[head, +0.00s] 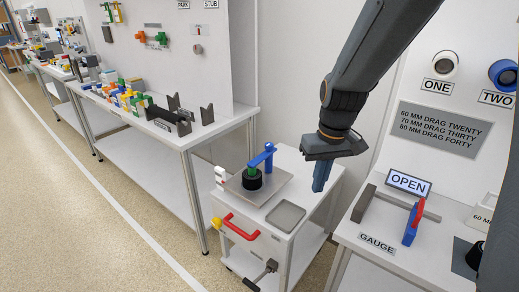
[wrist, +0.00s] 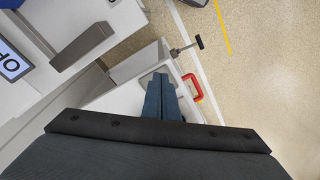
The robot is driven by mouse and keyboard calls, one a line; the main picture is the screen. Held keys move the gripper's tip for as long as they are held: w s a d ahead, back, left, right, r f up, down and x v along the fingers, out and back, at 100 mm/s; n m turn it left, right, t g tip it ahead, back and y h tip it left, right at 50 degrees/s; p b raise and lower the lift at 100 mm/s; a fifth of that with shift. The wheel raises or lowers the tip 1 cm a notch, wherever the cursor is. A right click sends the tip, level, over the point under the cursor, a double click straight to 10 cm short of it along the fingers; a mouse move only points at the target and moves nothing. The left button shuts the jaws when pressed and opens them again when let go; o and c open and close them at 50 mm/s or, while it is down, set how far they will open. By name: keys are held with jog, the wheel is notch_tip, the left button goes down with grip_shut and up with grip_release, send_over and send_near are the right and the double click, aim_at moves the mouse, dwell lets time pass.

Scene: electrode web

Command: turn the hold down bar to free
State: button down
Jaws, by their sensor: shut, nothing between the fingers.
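The blue hold down bar (head: 262,157) stands on the small white cart (head: 297,172). It has a raised arm that reaches toward a black round piece with a green top (head: 252,179); I cannot tell if they touch. My gripper (head: 321,176) hangs to the right of the bar, apart from it, with its fingers pointing down. The fingers also show in the wrist view (wrist: 161,97), close together with nothing between them. The bar is not visible in the wrist view, where my gripper hides part of the cart.
The cart has a red handle (head: 240,227), a crank (head: 262,275) and a shallow grey tray (head: 286,216). To the right stands a bench with a gauge (head: 376,205) and a display reading OPEN (head: 408,184). A long bench (head: 205,134) is on the left. Floor in front is clear.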

jog(key=w+a+n+y+p, duration=0.1)
jog(key=w+a+n, duration=0.2)
jog(key=w+a, duration=0.5)
jog(key=w+a+n+t+y+p, duration=0.1)
jog(key=w+a+n, duration=0.25)
jog(key=w, duration=0.85)
jog(key=w+a+n+y, duration=0.1)
jog(key=w+a+n, duration=0.1)
jog(key=w+a, duration=0.7)
jog(key=w+f+p, duration=0.3)
jog(key=f, duration=0.7)
jog(key=shift+s+d+r+p, duration=0.1)
jog(key=shift+s+d+p, duration=0.35)
jog(key=shift+d+p, duration=0.25)
jog(key=shift+s+d+r+p, duration=0.1)
jog(key=shift+s+d+p, duration=0.4)
jog(key=shift+d, duration=0.25)
